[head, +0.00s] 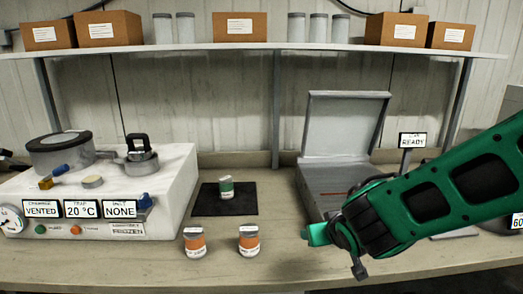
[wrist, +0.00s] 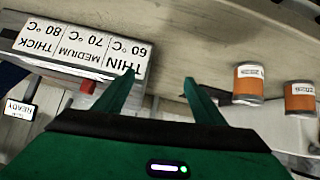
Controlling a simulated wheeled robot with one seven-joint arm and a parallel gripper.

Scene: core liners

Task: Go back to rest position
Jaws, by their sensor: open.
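My gripper (head: 314,234) is over the front of the bench, just right of the middle in the head view, with my green arm coming in from the right. In the wrist view my gripper (wrist: 161,82) shows two green fingers spread apart with nothing between them. Two orange-labelled jars (head: 194,242) and (head: 249,240) stand left of it in the head view. They show at the right in the wrist view (wrist: 248,83) and (wrist: 299,97), clear of the fingers. A green-labelled jar (head: 226,188) stands on a black mat (head: 205,206).
A grey case (head: 345,125) with its lid raised is behind my arm. A sign (head: 412,140) reads READY. A white machine (head: 160,180) fills the left. A shelf (head: 340,54) with boxes runs above. A panel (wrist: 75,48) in the wrist view lists THIN, MEDIUM, THICK.

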